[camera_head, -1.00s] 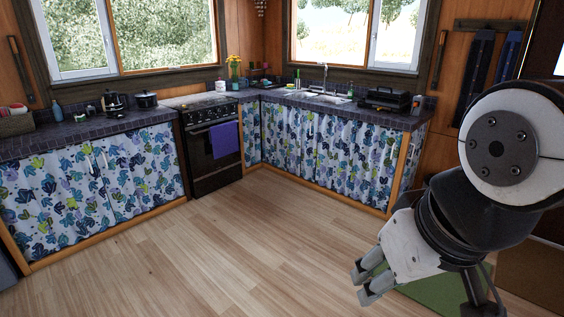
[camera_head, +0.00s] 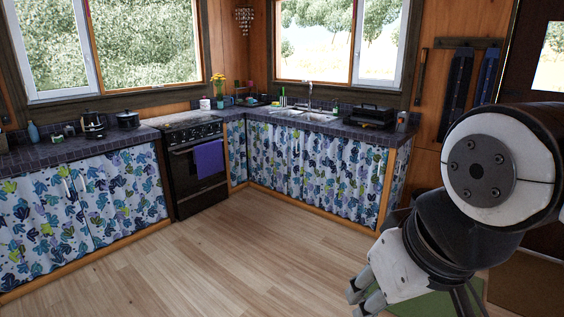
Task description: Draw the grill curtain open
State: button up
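Closed curtains with blue, green and purple leaf prints hang under the counters. One curtain (camera_head: 318,168) spans the right counter, below a black grill-like appliance (camera_head: 370,115). Another curtain (camera_head: 80,208) covers the left counter front, with small pale handles near its middle. A narrow strip of curtain (camera_head: 236,152) hangs just right of the stove. I cannot tell for certain which one is called the grill curtain. My gripper (camera_head: 363,298) is at the lower right, pointing down-left, well apart from every curtain. Its two fingers show, but their opening is unclear.
A black stove (camera_head: 193,165) with a purple towel (camera_head: 209,158) stands in the corner between the counters. The wooden floor (camera_head: 235,260) in front is clear. A green mat (camera_head: 440,300) lies partly behind my arm at the lower right.

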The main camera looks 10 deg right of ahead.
aim_at(375, 169)
jog(key=i+l+z, duration=0.35)
jog(key=i+l, duration=0.15)
jog(key=i, duration=1.15)
jog(key=i+z, duration=0.3)
jog(key=i, duration=1.3)
